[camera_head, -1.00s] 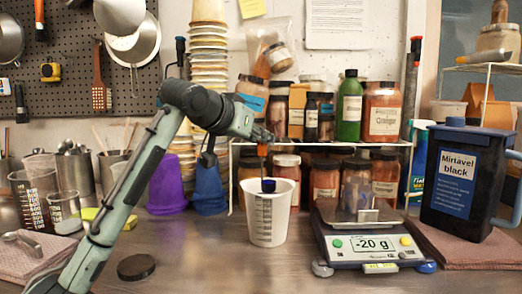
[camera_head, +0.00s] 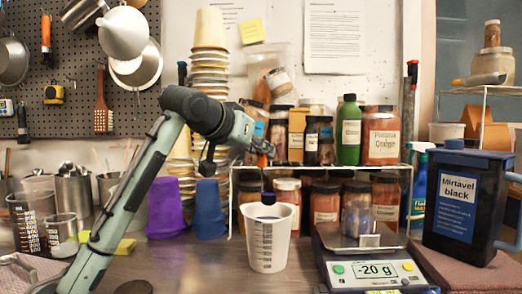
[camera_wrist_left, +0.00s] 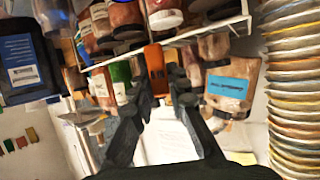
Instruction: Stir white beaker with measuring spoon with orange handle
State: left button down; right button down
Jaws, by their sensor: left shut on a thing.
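The white beaker (camera_head: 268,245) with dark measuring marks stands upright on the table in the head view. My left gripper (camera_head: 262,152) is above it, shut on the orange handle of the measuring spoon (camera_head: 263,161). The spoon hangs down, and its dark blue bowl (camera_head: 268,198) shows at the beaker's rim; how far it sits inside I cannot tell. In the left wrist view the orange handle (camera_wrist_left: 155,68) is between the fingertips of my left gripper (camera_wrist_left: 160,85). The beaker is not clearly seen there. My right gripper is not in view.
A scale (camera_head: 370,268) reading -20 g stands right of the beaker, with a black bucket (camera_head: 465,200) beyond it. A wire shelf (camera_head: 325,168) with jars is behind. Purple (camera_head: 165,208) and blue (camera_head: 208,210) cups and a tall cup stack (camera_head: 209,80) stand to the left.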

pick_arm(q)
jog(key=shift+r, duration=5.55)
jog(key=shift+s+f, duration=0.1)
jog(key=shift+f, duration=0.05)
